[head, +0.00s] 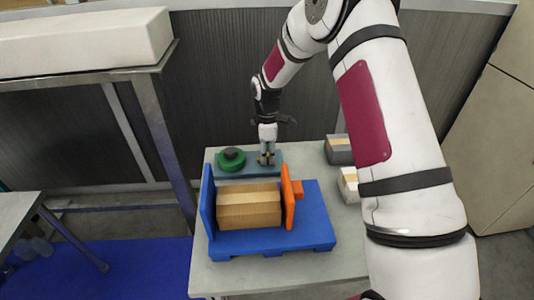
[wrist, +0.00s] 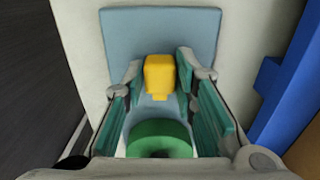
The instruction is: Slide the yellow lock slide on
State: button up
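The yellow lock slide (wrist: 160,74) is a small block on a blue-grey plate (wrist: 200,22). In the wrist view it sits between the fingers of my gripper (wrist: 160,82). The fingers, with teal pads, stand on both sides of it with narrow gaps, so they look open around it. A green ring-shaped part (wrist: 158,140) lies on the same plate, nearer the bottom of the view. In the head view my gripper (head: 267,154) points down at the plate (head: 256,173), right of the green part (head: 231,158). The slide is mostly hidden there.
In front of the plate stands a blue pallet (head: 270,242) with a blue end wall, brown boxes (head: 250,207) and an orange upright (head: 289,198). Grey and white boxes (head: 339,150) stand at the right of the grey table (head: 212,280). The table's front left strip is clear.

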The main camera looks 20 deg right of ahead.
aim_at(255, 161)
grip_shut()
jog(key=shift+w+a+b, duration=0.25)
jog(key=shift+a+b, duration=0.1)
jog(key=shift+a, duration=0.6)
jog(key=shift+w+a+b, duration=0.2)
jog(key=shift+a+b, duration=0.15)
jog(key=shift+a, duration=0.6)
jog(key=o, duration=0.7)
grip_release()
jog(key=shift+a, duration=0.1)
jog(key=shift+r, duration=0.15)
notch_tip(255, 161, up, 12)
jog(key=shift+s, duration=0.1)
